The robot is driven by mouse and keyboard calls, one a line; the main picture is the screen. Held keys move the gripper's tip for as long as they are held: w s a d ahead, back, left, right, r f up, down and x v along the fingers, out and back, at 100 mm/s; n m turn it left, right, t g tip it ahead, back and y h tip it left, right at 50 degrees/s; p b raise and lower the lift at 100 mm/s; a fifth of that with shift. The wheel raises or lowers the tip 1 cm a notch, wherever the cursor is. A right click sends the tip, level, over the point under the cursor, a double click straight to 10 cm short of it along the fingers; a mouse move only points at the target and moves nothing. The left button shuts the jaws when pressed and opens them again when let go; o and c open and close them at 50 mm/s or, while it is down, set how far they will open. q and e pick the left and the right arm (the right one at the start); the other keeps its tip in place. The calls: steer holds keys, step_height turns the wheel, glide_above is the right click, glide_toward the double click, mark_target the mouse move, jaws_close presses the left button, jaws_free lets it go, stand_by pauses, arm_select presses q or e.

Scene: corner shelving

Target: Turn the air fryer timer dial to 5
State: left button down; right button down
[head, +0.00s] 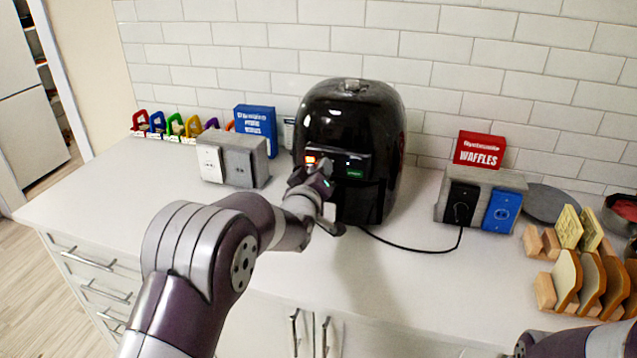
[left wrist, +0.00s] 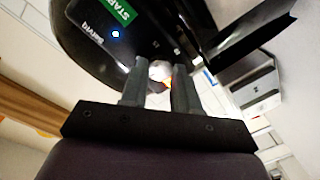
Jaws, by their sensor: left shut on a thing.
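The black air fryer (head: 350,115) stands upright on the counter against the tiled wall. Its front carries an orange-lit display (head: 310,159) and a green START label, which also shows in the left wrist view (left wrist: 112,10). My left gripper (head: 318,184) is at the front of the fryer, on the left side of its panel. In the left wrist view my two left fingers (left wrist: 160,76) are closed around a small pale round part, the timer dial (left wrist: 160,69). The dial's markings and pointer cannot be read, and the arm hides it in the head view.
Grey outlet blocks stand left (head: 232,163) and right (head: 482,199) of the fryer. A black cord (head: 410,248) runs to the right one. A red waffles box (head: 479,150), toast racks (head: 580,280) and a blue box (head: 257,127) stand nearby. The front middle counter is clear.

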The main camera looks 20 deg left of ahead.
arm_select(q)
steer(key=shift+n+b, duration=1.05)
steer(key=shift+n, duration=0.35)
steer(key=c, duration=0.8)
jaws_free()
steer(key=shift+a, duration=0.1)
steer(key=shift+s+r+b, duration=0.2)
steer(key=shift+s+b, duration=0.25)
steer(key=shift+s, duration=2.75)
steer(key=shift+s+r+b, duration=0.15)
steer(key=shift+s+b, duration=0.3)
steer(key=shift+s, duration=2.7)
